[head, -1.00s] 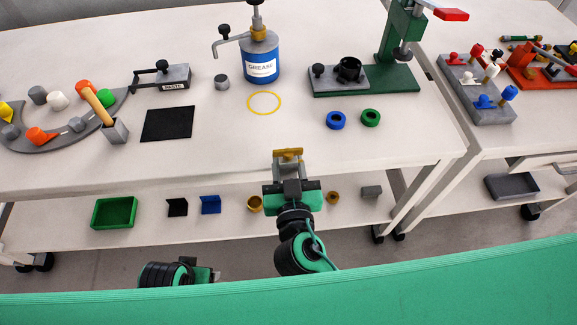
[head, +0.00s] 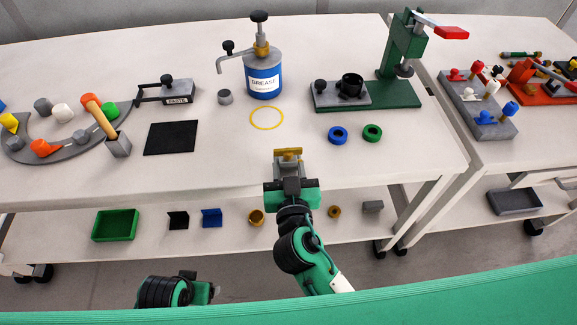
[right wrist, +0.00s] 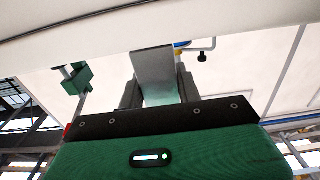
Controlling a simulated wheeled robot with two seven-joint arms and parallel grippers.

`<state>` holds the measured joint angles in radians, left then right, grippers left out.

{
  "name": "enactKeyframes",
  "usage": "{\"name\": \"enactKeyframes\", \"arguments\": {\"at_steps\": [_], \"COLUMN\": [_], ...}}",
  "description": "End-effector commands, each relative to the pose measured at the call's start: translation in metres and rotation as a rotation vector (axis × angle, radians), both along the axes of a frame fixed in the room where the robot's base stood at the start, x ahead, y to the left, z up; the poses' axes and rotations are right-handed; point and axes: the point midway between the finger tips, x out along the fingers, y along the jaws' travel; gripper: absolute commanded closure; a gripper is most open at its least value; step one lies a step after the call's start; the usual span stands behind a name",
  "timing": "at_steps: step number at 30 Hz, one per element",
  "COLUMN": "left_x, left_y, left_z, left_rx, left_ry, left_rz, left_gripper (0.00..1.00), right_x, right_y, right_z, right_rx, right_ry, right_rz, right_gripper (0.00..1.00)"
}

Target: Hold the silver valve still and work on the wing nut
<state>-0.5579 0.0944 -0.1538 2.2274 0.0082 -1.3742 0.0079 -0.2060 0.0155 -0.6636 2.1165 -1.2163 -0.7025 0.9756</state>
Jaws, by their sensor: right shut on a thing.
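My right gripper (head: 288,172) is at the front edge of the near table, in the middle of the head view. It is shut on a small tan and grey piece (head: 288,152), which points toward the table's back. In the right wrist view the held piece (right wrist: 153,72) shows as a flat grey plate between the two dark fingers. I cannot tell from its shape whether it is the silver valve. I cannot make out a wing nut for certain. Of my left arm only a part shows at the bottom; its gripper is not in view.
A blue grease pump (head: 263,75) stands behind a yellow ring (head: 266,118). A green press (head: 400,93) is at the right, with blue (head: 338,135) and green (head: 372,132) rings in front. A black mat (head: 171,138) lies left. A shelf (head: 150,255) runs below.

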Motion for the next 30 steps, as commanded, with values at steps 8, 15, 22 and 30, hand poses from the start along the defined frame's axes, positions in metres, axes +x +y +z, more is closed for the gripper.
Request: {"name": "enactKeyframes", "arguments": {"at_steps": [8,15,22,30], "left_x": [0.0,-0.001,-0.001,-0.001], "left_y": [0.0,0.0,0.0,-0.001], "left_z": [0.0,0.0,0.0,0.0], "left_rx": [0.0,0.0,-0.001,-0.002], "left_ry": [0.001,0.001,0.001,0.001], "left_rz": [0.0,0.0,0.001,0.001], "left_gripper": [0.24,0.24,0.24,0.24], "right_x": [0.012,0.021,0.03,0.041], "right_y": [0.0,0.0,0.0,0.0], "right_z": [0.001,0.0,0.001,0.001], "right_rx": [-0.001,0.001,0.0,0.0], "right_ry": [-0.002,-0.001,-0.003,-0.001], "right_rz": [0.0,0.001,0.0,0.0], "right_gripper": [0.94,0.94,0.94,0.94]}}
